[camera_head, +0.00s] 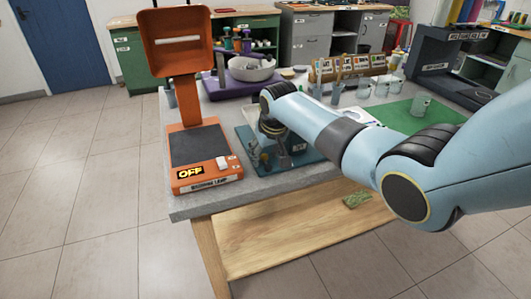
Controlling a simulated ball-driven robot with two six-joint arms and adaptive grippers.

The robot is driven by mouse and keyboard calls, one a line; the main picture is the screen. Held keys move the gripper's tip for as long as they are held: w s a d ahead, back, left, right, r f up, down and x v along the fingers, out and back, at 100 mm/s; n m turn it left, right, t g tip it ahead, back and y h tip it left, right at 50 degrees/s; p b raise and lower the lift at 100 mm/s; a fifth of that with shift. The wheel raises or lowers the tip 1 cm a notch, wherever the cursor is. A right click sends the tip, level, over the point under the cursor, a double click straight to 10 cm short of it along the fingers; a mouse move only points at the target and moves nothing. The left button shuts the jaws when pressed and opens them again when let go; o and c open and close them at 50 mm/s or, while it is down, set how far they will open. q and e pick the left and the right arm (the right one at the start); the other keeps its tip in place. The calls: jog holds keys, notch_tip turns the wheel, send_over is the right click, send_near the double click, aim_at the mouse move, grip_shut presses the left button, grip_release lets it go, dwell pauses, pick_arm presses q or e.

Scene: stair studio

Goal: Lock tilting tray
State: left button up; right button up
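A flat teal tray-like unit (308,156) lies on the near part of the grey table, with small upright fittings (254,150) at its left side. I take it to be the tilting tray; whether it is tilted or locked cannot be told. My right arm comes in from the right, and my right gripper (272,130) points down over the unit. Its fingers are small and dark, so I cannot tell whether they are open or touch anything. The gripper and arm hide part of the unit. My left gripper is not in view.
An orange warming lamp (185,105) with an OFF display stands close on the left. Behind are a purple base with a grey bowl (252,68), a wooden rack (350,66), glass beakers (420,104) and a green mat (395,118). The near table corner is bare.

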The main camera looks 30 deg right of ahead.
jog(key=shift+r, duration=0.25)
jog(key=v, duration=1.1)
jog(key=shift+s+r, duration=0.25)
jog(key=shift+s, duration=0.05)
jog(key=s+a+f+g+b, duration=0.1)
jog(key=s+f+g+b, duration=0.1)
jog(key=s+f, duration=0.75)
jog(key=s+f+g+b, duration=0.1)
jog(key=s+f+b, duration=0.35)
jog(key=f, duration=0.85)
jog(key=s+a+f+g, duration=0.1)
jog(key=s+f+g, duration=0.1)
jog(key=s+f, duration=0.8)
jog(key=s+f+n+b, duration=0.1)
jog(key=s+f+b, duration=0.1)
jog(key=s+f, duration=0.8)
jog(key=s+a+f+n+t+b, duration=0.1)
jog(key=s+f+n+b, duration=0.1)
jog(key=s+f, duration=0.9)
jog(key=shift+s+a+t, duration=0.3)
jog(key=shift+s, duration=2.95)
